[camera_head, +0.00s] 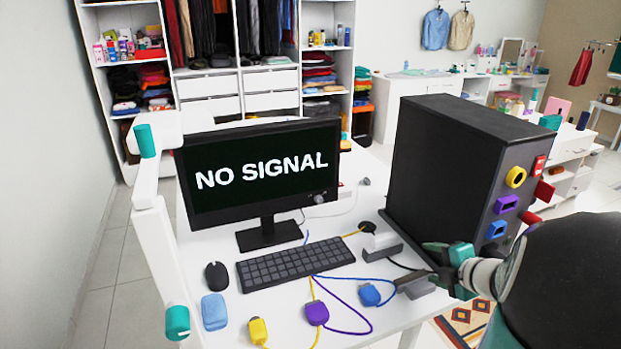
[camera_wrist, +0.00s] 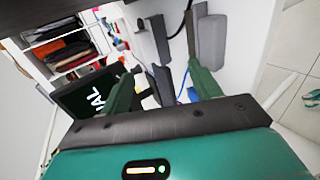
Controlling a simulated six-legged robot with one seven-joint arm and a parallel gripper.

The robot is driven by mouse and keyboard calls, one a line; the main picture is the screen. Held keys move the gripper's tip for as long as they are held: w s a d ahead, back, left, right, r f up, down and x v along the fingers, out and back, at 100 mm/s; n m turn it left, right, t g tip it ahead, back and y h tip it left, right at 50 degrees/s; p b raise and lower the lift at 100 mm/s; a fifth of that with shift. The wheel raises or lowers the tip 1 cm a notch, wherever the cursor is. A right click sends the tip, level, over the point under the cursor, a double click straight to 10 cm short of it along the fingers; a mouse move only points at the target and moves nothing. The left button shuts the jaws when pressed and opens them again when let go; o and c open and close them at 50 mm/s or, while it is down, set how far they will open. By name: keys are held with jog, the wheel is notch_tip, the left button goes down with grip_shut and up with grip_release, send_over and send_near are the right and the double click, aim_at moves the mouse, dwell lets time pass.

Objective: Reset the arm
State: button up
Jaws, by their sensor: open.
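My gripper (camera_head: 438,263) is at the right of the white desk (camera_head: 240,315), in front of the black computer tower (camera_head: 455,160). In the wrist view my gripper (camera_wrist: 163,62) has its two green fingers spread apart, and I see nothing clasped between them. Grey blocks (camera_head: 413,287) lie on the desk close to the fingers; one also shows in the wrist view (camera_wrist: 212,40), beside the right finger. I cannot tell whether a finger touches it. The arm reaches in from the right edge of the head view.
A monitor (camera_head: 262,172) reading "NO SIGNAL", a keyboard (camera_head: 295,264) and a mouse (camera_head: 216,276) stand on the desk. Yellow (camera_head: 258,331), purple (camera_head: 317,313) and blue (camera_head: 369,294) plugs with cables lie in front. Coloured ports line the tower's side. Open wardrobe shelves stand behind.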

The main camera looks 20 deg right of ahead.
jog(key=s+a+r+n+g+y, duration=0.1)
jog(key=a+r+n+g+y, duration=0.15)
jog(key=a+n, duration=0.95)
jog(key=a+r+n+g+y, duration=0.1)
jog(key=a+r+n+g, duration=0.15)
jog(key=a+n, duration=0.95)
jog(key=s+a+r+n+h, duration=0.2)
jog(key=s+n, duration=0.3)
jog(key=n, duration=0.9)
jog(key=s+a+r+n+g+h, duration=0.1)
jog(key=s+a+n, duration=0.4)
jog(key=n, duration=1)
jog(key=shift+s+r+n+h, duration=0.15)
jog(key=shift+r+n+h, duration=0.15)
jog(key=shift+r+h, duration=0.15)
